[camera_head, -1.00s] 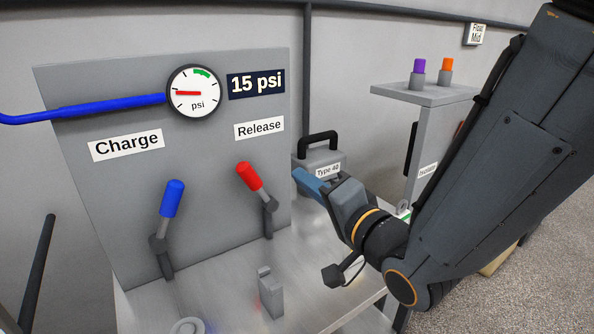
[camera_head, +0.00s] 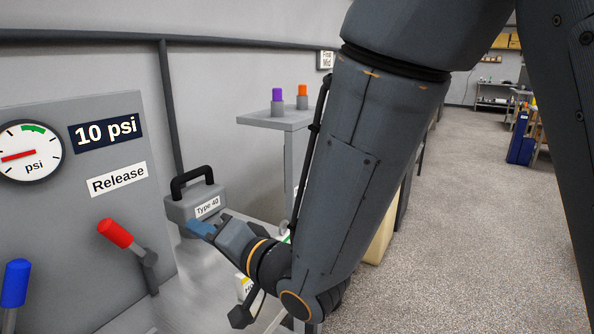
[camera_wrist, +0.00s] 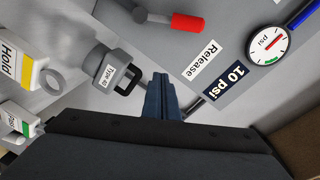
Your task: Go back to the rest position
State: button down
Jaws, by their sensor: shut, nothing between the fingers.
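My gripper (camera_head: 201,229) is shut and empty, with its blue fingers together in front of the grey Type 40 block (camera_head: 196,206) with a black handle in the head view. In the wrist view my gripper's fingers (camera_wrist: 163,95) point up the picture, beside the Type 40 block (camera_wrist: 113,72). The red Release lever (camera_head: 117,234) stands left of my gripper, apart from it.
The blue lever (camera_head: 17,284) is at the left edge. A grey stand (camera_head: 272,118) holds a purple and an orange peg. A yellow-white Hold box (camera_wrist: 14,62) shows in the wrist view. Open carpet (camera_head: 460,200) lies to the right.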

jog(key=w+d+f+h, duration=0.3)
jog(key=d+f+h, duration=0.1)
jog(key=d, duration=0.4)
jog(key=w+d+f+h, duration=0.3)
jog(key=d, duration=0.5)
jog(key=w+d+f+h, duration=0.2)
jog(key=d+f+h, duration=0.2)
jog(key=d, duration=0.4)
jog(key=s+d+f+n+g+h, duration=0.1)
jog(key=s+d+f+g+h, duration=0.2)
jog(key=s+d+g, duration=0.4)
jog(key=s+d, duration=0.5)
jog(key=d, duration=0.5)
jog(key=shift+s+f+g, duration=0.25)
jog(key=shift+s+g, duration=0.05)
jog(key=shift+g, duration=0.1)
